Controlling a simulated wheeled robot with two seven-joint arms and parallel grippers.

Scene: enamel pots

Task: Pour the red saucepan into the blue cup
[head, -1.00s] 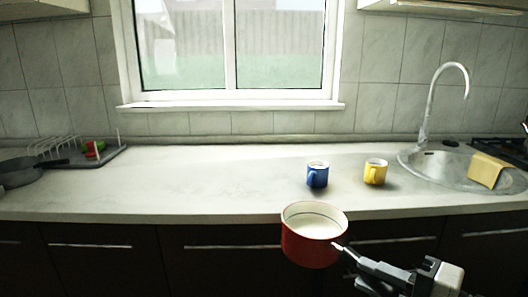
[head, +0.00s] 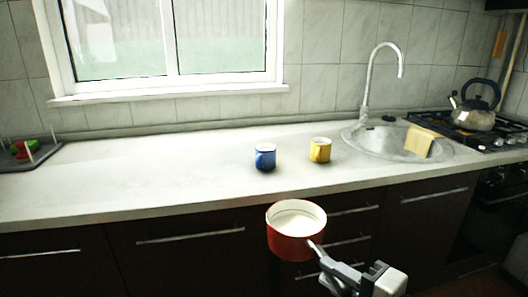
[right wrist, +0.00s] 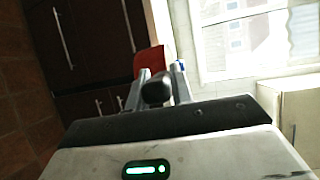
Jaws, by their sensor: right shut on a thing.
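The red saucepan (head: 288,240) has a white inside with pale contents and is held upright in front of the counter's front edge. My right gripper (head: 321,258) is shut on its handle. In the right wrist view the two fingers (right wrist: 159,88) close around the dark handle end, with part of the red pan (right wrist: 150,60) beyond. The blue cup (head: 265,157) stands upright on the counter, farther back and slightly left of the pan, its handle towards the front. The pan and the cup are apart. My left gripper is not in view.
A yellow cup (head: 320,150) stands just right of the blue one. Behind it to the right are the sink (head: 360,143) with a tap (head: 369,85) and a yellow cloth (head: 418,142). A kettle (head: 474,112) sits on the hob.

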